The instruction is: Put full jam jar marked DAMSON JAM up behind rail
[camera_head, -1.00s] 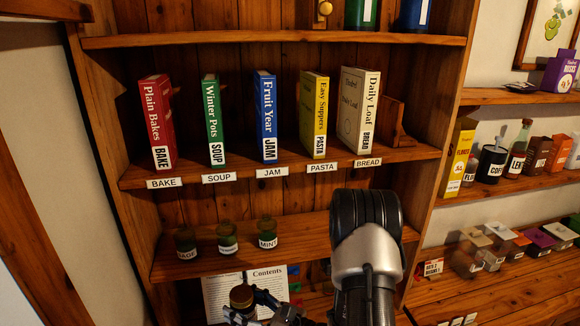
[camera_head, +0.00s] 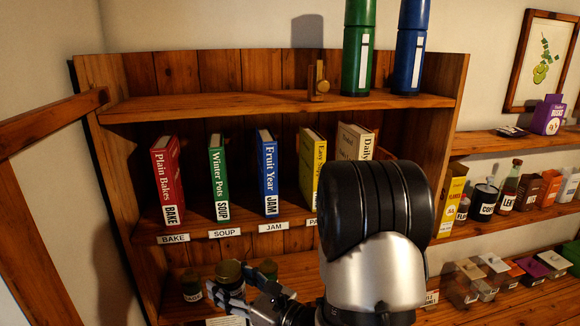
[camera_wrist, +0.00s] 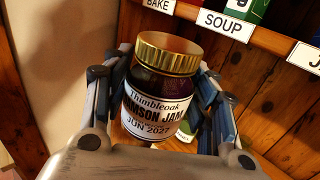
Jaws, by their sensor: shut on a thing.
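The damson jam jar (camera_wrist: 160,95) is dark with a gold lid; its label reads Thimbleoak, DAMSON JAM (partly covered), JUN 2027. My gripper (camera_wrist: 160,120) is shut around its sides, and the jar stands nearly upright. In the head view the jar (camera_head: 229,271) shows low, in front of the spice shelf, with my gripper (camera_head: 236,300) around it. The top shelf (camera_head: 220,103) is bare on its left and middle-left. I cannot clearly make out a rail along it.
A wooden and brass piece (camera_head: 318,82), a green canister (camera_head: 357,50) and a blue canister (camera_head: 411,50) stand on the top shelf. Books such as Fruit Year (camera_head: 267,175) fill the shelf below. A wooden beam (camera_head: 50,123) crosses at left.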

